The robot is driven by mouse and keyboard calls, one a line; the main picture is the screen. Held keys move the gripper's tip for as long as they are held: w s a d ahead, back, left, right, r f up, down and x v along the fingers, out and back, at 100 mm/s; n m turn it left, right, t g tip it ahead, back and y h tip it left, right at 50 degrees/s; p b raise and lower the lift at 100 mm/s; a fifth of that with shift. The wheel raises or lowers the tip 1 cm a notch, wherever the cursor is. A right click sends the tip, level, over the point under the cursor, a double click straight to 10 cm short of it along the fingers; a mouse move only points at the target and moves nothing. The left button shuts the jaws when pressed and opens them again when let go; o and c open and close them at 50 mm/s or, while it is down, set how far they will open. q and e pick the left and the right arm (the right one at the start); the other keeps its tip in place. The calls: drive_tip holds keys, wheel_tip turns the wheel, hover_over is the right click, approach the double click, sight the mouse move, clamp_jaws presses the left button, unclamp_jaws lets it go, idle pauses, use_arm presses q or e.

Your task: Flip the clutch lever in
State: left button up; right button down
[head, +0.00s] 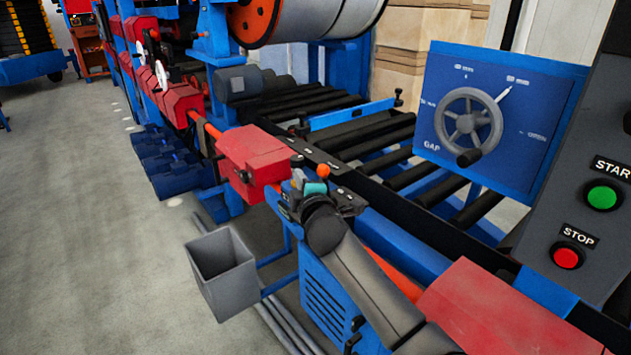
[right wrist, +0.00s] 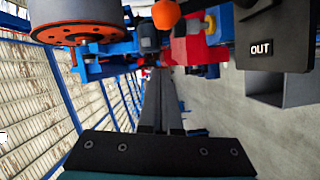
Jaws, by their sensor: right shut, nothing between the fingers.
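The clutch lever shows as an orange ball knob (head: 323,171) in the head view, just beyond my right wrist. Its shaft is mostly hidden by my arm. In the right wrist view the orange knob (right wrist: 166,14) is at the top edge, near a dark plate marked OUT (right wrist: 262,48). My right gripper (head: 298,164) is beside the knob in the head view, to its left. In the right wrist view its fingers (right wrist: 157,80) are together and empty; I see no clear contact with the knob. My left gripper is not in view.
A red housing (head: 252,160) and a grey bin (head: 222,270) stand left of my gripper. A blue GAP panel with a handwheel (head: 468,122) and a START/STOP console (head: 585,215) rise at the right. Black rollers (head: 375,145) lie behind. The floor at left is clear.

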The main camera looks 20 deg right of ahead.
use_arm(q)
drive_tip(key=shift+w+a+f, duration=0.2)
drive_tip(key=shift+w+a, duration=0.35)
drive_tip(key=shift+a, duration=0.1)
use_arm(e)
drive_tip(key=d, duration=0.4)
drive_tip(key=shift+w+f, duration=0.4)
use_arm(q)
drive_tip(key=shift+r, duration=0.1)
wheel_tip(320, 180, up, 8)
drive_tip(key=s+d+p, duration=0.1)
drive_tip(key=p, duration=0.6)
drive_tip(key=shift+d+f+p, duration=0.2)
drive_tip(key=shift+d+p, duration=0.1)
use_arm(e)
drive_tip(key=d+m, duration=0.1)
drive_tip(key=w+d+r+m+g, duration=0.1)
drive_tip(key=d, duration=0.1)
drive_tip(key=d+m, duration=0.1)
drive_tip(key=shift+w+d+r+y, duration=0.2)
drive_tip(key=shift+w+y, duration=0.1)
drive_tip(key=shift+y, duration=0.1)
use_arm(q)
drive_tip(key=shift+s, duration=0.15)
use_arm(e)
drive_tip(key=shift+r, duration=0.1)
